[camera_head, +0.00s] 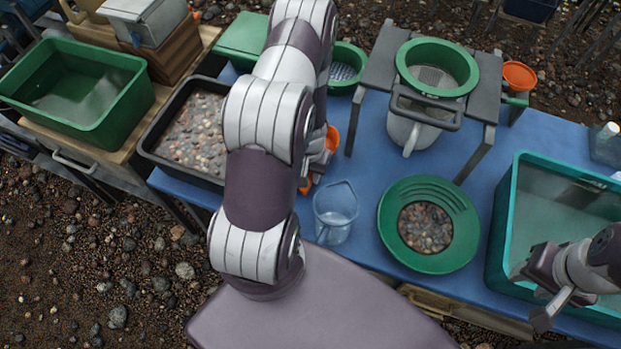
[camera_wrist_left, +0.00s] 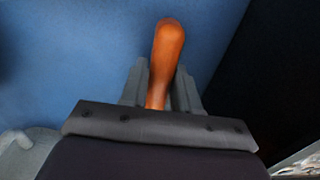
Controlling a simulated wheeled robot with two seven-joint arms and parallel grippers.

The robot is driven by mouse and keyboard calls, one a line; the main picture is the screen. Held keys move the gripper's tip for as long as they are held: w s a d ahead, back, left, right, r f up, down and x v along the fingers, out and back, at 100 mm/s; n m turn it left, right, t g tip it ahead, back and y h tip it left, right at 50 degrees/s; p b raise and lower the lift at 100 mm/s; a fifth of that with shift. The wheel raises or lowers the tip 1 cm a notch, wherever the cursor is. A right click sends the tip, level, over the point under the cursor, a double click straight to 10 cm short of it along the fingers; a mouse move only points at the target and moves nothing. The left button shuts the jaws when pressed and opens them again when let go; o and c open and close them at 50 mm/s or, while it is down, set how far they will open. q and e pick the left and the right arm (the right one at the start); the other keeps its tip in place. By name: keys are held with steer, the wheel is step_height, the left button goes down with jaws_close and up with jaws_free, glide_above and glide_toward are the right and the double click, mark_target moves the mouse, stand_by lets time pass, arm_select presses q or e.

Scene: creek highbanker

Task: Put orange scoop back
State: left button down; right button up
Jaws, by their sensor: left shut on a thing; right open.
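The orange scoop (camera_head: 332,139) shows only in parts in the head view, mostly hidden behind my left arm and hand. My left gripper (camera_head: 318,163) is over the blue table, just right of the black tray with gravel. In the left wrist view, the left gripper (camera_wrist_left: 161,88) is shut on the scoop's orange handle (camera_wrist_left: 167,45), whose rounded end sticks out past the fingers. Its bowl cannot be made out there. My right gripper (camera_head: 528,290) is open and empty at the teal tub, lower right.
The black gravel tray (camera_head: 150,152) stands left on the blue table (camera_head: 372,150). A clear jug (camera_head: 336,212), a green pan with gravel (camera_head: 440,262) and the teal tub (camera_head: 505,215) stand to the right. A green sieve (camera_head: 470,62) sits on a grey stand; an orange dish (camera_head: 519,76) is beside it.

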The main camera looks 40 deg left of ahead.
arm_select(q)
steer(key=shift+f, duration=0.55)
steer(key=shift+r, duration=0.1)
arm_select(e)
steer(key=shift+f, duration=0.25)
